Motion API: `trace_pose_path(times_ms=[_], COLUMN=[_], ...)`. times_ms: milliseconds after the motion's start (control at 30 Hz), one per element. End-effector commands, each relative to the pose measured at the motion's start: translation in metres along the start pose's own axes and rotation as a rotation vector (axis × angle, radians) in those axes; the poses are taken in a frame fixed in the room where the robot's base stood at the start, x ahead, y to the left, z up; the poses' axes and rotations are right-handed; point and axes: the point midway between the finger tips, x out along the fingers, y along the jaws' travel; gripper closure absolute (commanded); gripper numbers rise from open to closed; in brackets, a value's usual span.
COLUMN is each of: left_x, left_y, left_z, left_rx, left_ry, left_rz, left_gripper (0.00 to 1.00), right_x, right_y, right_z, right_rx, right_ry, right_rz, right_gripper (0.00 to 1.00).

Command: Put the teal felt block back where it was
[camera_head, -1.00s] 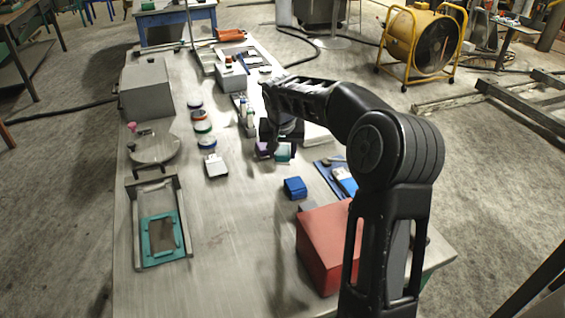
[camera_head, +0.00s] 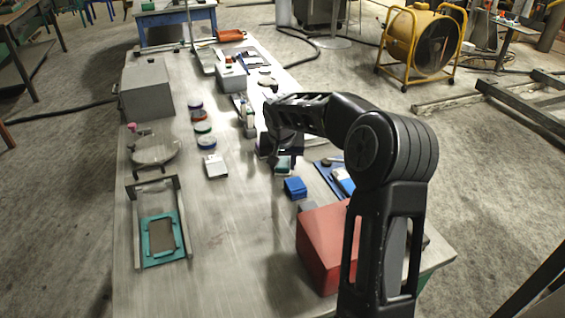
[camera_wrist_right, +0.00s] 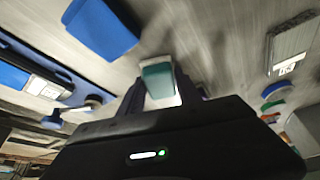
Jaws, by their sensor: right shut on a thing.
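The teal felt block (camera_head: 283,162) is small, teal on one side with a pale part, and sits at my right gripper (camera_head: 279,160) over the middle of the bench. In the right wrist view the block (camera_wrist_right: 159,80) is between the fingers of my right gripper (camera_wrist_right: 163,88), which are shut on it. The gripper's body hides its lower end in that view. From the head view I cannot tell whether the block touches the bench top. My left gripper is not in view.
A blue block (camera_head: 295,187) lies close by toward the front, with a red box (camera_head: 322,245) beyond it. A white-and-grey item (camera_head: 216,166) lies to the left. A blue tray (camera_head: 327,173) is to the right. Bare bench (camera_head: 230,225) lies at front left.

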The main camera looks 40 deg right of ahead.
Motion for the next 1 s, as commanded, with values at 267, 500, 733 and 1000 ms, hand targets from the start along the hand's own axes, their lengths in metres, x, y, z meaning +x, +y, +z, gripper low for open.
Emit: trace_pose_path(times_ms=[267,500,733,1000], left_x=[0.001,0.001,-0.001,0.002], left_y=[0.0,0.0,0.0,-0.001], left_z=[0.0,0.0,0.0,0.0], left_rx=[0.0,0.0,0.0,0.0], left_ry=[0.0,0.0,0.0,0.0], left_rz=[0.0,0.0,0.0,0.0], left_gripper=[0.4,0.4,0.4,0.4], right_x=[0.001,0.001,-0.01,-0.058], right_y=[0.0,0.0,0.0,-0.001], right_z=[0.0,0.0,-0.002,-0.002], right_rx=[0.0,0.0,0.0,0.001], right_ry=[0.0,0.0,0.002,0.005], right_rz=[0.0,0.0,0.0,-0.002], right_gripper=[0.4,0.38,0.38,0.38])
